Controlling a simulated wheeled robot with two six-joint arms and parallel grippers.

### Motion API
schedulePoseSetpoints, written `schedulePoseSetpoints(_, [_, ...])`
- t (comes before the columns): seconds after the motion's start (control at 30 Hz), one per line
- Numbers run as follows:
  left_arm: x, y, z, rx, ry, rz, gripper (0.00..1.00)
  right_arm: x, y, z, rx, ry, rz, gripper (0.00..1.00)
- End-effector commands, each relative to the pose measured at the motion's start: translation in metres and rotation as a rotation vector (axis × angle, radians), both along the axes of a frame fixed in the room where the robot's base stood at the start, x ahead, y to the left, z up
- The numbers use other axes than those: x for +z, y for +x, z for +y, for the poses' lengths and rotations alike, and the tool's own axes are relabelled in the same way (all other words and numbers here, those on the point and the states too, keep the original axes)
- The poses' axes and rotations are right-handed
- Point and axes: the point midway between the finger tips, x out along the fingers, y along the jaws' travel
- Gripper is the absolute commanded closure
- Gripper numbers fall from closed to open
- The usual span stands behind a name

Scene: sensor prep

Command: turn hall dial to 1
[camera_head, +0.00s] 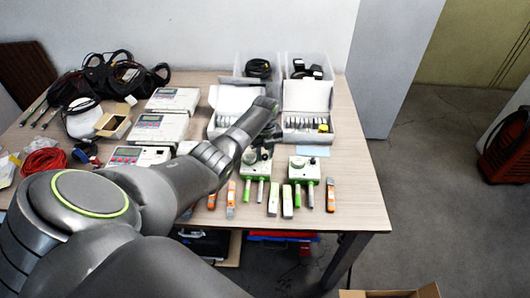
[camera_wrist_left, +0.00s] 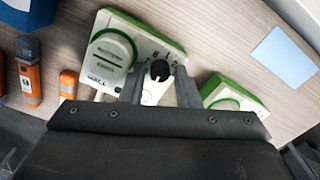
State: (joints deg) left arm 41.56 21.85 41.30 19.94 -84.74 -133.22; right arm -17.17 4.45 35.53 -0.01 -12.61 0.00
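The hall device is a white box with green edges (camera_head: 257,170), on the table in the head view. In the left wrist view it shows with a round white disc (camera_wrist_left: 112,50) at its left. My left gripper (camera_wrist_left: 160,75) reaches down over the box. Its two fingers stand apart, one on each side of the dial, with small gaps visible. The dial's exact pointing is unclear. My right gripper is not in view.
A second white-green device (camera_head: 304,168) stands close to the right. Orange-white sticks (camera_head: 331,194) and green-white sticks (camera_head: 287,200) lie in front. Open white boxes (camera_head: 307,97) and white meters (camera_head: 158,127) stand behind. A light blue note (camera_wrist_left: 283,57) lies on bare table.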

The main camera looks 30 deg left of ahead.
Motion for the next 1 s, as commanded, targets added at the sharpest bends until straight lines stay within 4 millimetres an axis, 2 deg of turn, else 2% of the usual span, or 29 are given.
schedulePoseSetpoints(0.07, [0.000,0.000,0.000,0.000,0.000,0.000,0.74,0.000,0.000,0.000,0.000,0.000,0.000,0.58])
schedulePoseSetpoints(0.27, [0.000,0.000,0.000,0.000,0.000,0.000,1.00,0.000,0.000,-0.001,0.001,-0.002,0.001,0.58])
schedulePoseSetpoints(0.67, [0.001,0.000,0.000,0.068,-0.001,0.001,1.00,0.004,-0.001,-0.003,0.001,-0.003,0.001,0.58])
schedulePoseSetpoints(1.0, [0.002,0.000,-0.001,0.327,-0.002,0.001,1.00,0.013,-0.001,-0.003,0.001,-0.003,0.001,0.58])
